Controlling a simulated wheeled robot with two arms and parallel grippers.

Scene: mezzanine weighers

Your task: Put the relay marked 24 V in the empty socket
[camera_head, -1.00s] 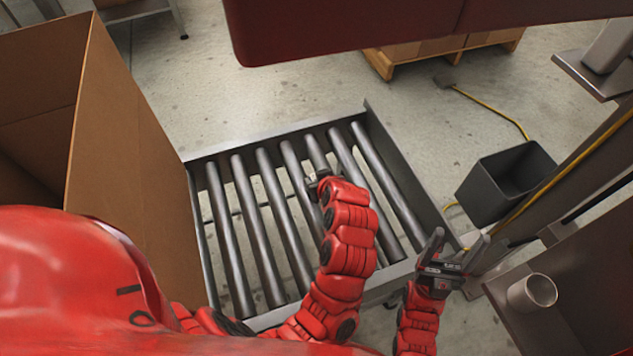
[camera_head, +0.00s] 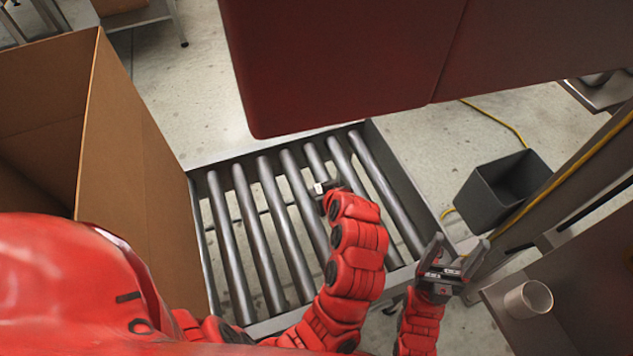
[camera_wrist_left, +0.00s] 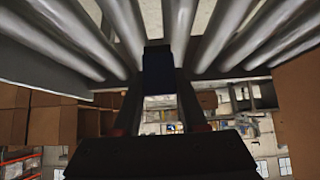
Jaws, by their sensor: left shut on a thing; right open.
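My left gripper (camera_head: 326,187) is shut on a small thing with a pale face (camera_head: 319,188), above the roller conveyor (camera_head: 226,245). In the left wrist view it appears as a dark block (camera_wrist_left: 158,66) between the fingers. It may be the relay, but no marking can be read. My right gripper (camera_head: 456,258) is open and empty, its fingers pointing up, at the conveyor's right front corner. I cannot make out any socket in either view.
A large dark red panel (camera_head: 340,55) fills the top of the head view. An open cardboard box (camera_head: 130,170) stands left of the conveyor. At right are a dark bin (camera_head: 500,190), a metal cup (camera_head: 528,298) and a post with a yellow cable.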

